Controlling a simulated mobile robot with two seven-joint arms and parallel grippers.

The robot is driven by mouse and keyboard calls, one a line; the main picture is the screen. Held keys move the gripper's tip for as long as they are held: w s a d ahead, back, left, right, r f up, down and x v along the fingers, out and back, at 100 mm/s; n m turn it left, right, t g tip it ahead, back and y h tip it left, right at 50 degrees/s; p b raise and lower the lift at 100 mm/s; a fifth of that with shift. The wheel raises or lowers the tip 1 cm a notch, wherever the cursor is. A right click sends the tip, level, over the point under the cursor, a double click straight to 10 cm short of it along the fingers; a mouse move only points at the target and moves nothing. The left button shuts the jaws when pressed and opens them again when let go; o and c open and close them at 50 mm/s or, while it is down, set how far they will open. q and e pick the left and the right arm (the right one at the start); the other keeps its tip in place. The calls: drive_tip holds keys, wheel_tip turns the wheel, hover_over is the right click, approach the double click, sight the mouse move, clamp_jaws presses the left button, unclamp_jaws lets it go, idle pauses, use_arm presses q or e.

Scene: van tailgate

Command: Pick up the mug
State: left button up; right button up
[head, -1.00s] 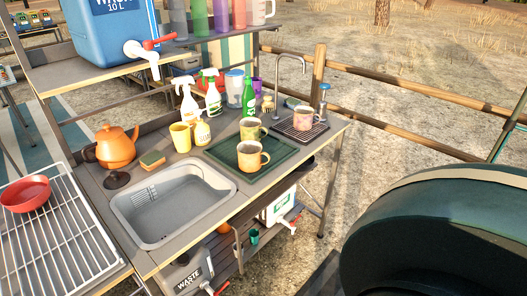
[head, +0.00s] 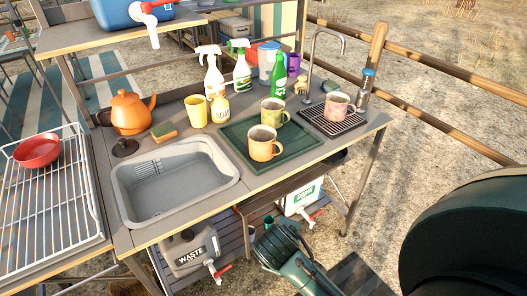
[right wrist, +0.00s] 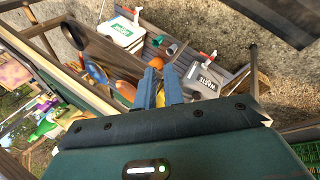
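An orange patterned mug (head: 264,145) stands upright on a dark green tray (head: 292,154) right of the sink. A green-yellow mug (head: 274,112) stands just behind it on the same tray. A pink patterned mug (head: 337,105) stands on a dark ribbed drying mat (head: 350,127) farther right. A plain yellow cup (head: 195,111) stands behind the sink. My right gripper is low in front of the counter, apart from all mugs. Its two blue fingers (right wrist: 160,85) are close together in the right wrist view, with nothing clearly held; whether they touch is unclear. My left gripper is out of view.
The grey sink (head: 175,180) lies left of the tray. Spray bottles (head: 213,75), a green bottle (head: 277,78) and a soap bottle (head: 220,107) stand behind the mugs. A tap (head: 312,62) rises near the drying mat. A waste canister (head: 190,248) stands below the counter.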

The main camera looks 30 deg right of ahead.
drive_tip(key=w+r+n+t+h, duration=0.1)
drive_tip(key=w+r+n+h, duration=0.25)
drive_tip(key=w, duration=0.45)
drive_tip(key=n+t+h, duration=0.2)
drive_tip(key=n+h, duration=0.3)
approach(278, 154)
drive_tip(key=x, duration=0.4)
drive_tip(key=shift+d+r, duration=0.1)
drive_tip(key=shift+d, duration=0.05)
drive_tip(key=shift+p+x, duration=0.3)
drive_tip(key=shift+x, duration=2.8)
drive_tip(key=shift+c, duration=0.2)
clamp_jaws()
